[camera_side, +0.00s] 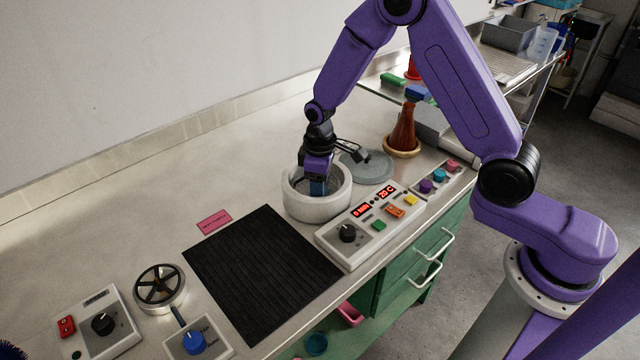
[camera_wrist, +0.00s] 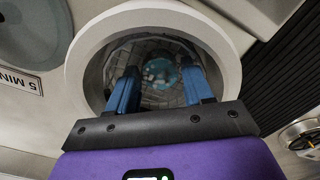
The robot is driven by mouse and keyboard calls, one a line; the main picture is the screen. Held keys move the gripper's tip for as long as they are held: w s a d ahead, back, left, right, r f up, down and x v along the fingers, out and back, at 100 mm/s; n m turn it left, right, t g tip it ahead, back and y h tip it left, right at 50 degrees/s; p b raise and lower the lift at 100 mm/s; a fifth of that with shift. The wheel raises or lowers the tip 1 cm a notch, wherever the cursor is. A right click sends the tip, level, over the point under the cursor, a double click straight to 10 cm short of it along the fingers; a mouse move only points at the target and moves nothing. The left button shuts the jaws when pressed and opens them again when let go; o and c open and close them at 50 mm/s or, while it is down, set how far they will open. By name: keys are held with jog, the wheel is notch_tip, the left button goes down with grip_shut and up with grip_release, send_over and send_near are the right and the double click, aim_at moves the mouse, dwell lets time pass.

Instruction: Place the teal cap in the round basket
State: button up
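A small teal round piece, which looks like the teal cap (camera_wrist: 161,73), lies low inside the white round pot, on or near a grey mesh floor. The mesh-lined inside looks like the round basket (camera_wrist: 113,72); the side view shows only the pot's white wall (camera_side: 317,207). My gripper (camera_wrist: 160,78) points down into the pot's opening, and in the side view it also shows there (camera_side: 318,188). Its blue fingers are apart, one on each side of the teal piece in the picture. I see no contact; the gap in depth is unclear.
A grey round lid (camera_side: 368,167) lies behind the pot. A control panel (camera_side: 372,226) stands close in front, with a strip of purple, teal and pink round pieces (camera_side: 439,175) beside it. A brown flask (camera_side: 404,130) stands behind. A black ribbed mat (camera_side: 262,272) lies left.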

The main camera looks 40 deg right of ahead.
jog(key=shift+r, duration=0.15)
notch_tip(320, 180, up, 12)
dwell(0.7)
jog(key=s+a+r+n, duration=0.2)
jog(key=s+r+n, duration=0.15)
jog(key=s, duration=1.05)
jog(key=s+d+n, duration=0.1)
jog(key=s+d, duration=0.2)
jog(key=s, duration=0.5)
jog(key=s+d+n, duration=0.1)
jog(key=s+d, duration=0.2)
jog(key=s, duration=0.6)
jog(key=shift+d+r, duration=0.15)
jog(key=shift+r, duration=0.3)
